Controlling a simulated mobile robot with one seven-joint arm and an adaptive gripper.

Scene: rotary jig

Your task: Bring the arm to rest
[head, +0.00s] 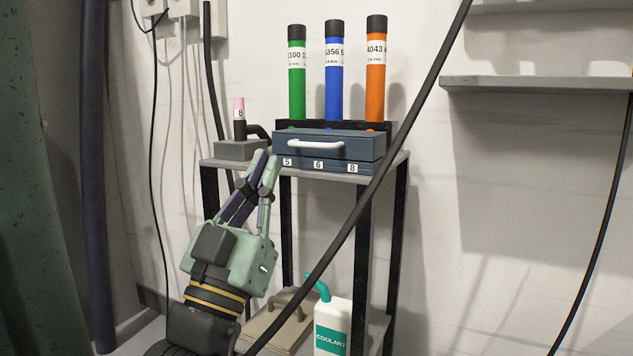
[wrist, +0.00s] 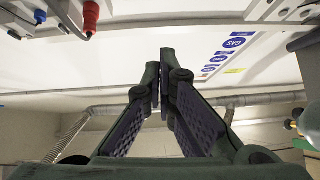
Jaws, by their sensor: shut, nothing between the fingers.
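My gripper (head: 265,158) is raised in front of the small stand, its fingers pointing up and slightly right, with the tips together and nothing between them. In the wrist view the fingertips (wrist: 164,60) also meet, with only the wall and ceiling area beyond. In the head view the fingertips overlap the front of the stand top (head: 225,162), below the grey block (head: 240,150). I cannot tell whether they touch it. My forearm runs down to the bottom edge of the picture.
On the stand are a dark drawer box (head: 330,147) and green (head: 297,85), blue (head: 333,90) and orange (head: 375,90) tubes. A black cable (head: 402,135) crosses the view diagonally. A coolant jug (head: 332,322) stands below. A wall shelf (head: 540,83) is at right.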

